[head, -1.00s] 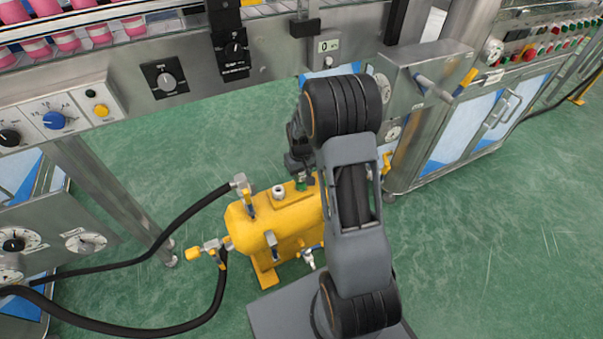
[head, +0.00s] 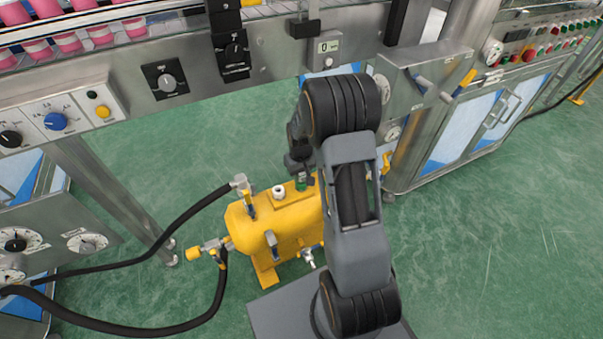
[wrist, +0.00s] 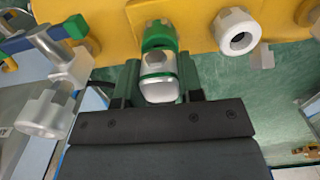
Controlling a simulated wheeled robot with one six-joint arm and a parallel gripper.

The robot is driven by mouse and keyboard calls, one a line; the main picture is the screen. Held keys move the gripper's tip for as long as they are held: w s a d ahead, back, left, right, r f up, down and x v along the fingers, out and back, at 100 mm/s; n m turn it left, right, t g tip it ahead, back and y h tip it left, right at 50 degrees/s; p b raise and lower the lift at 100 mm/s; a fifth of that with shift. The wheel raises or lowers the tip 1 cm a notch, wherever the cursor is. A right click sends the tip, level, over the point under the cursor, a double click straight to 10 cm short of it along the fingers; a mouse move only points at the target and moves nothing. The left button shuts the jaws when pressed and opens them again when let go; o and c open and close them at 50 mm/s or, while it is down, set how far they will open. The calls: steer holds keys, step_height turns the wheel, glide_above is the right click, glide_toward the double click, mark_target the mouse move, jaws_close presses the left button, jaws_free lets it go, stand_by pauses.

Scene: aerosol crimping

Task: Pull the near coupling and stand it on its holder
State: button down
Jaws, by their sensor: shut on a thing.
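The yellow tank (head: 275,228) stands low in the middle of the head view, with my arm in front of its right part. A coupling (wrist: 158,75) with a silver body and a green collar shows in the wrist view, between the two fingers of my gripper (wrist: 158,85). My gripper is shut on it, and its green end is against or very close to the yellow tank wall. In the head view my gripper (head: 300,170) is at the top of the tank, and a bit of green shows beneath it. I cannot tell which part is the holder.
An empty silver port (wrist: 237,32) is right of the coupling in the wrist view; a valve with a blue and green handle (wrist: 45,38) is on the left. Black hoses (head: 120,265) run left from the tank. A steel machine frame (head: 290,60) spans behind. Green floor is clear at right.

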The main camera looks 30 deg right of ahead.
steer(key=shift+f, duration=0.55)
stand_by(1.9)
steer(key=c, duration=0.7)
jaws_free()
step_height(320, 180, up, 14)
steer(key=p, duration=0.4)
steer(key=shift+f, duration=0.1)
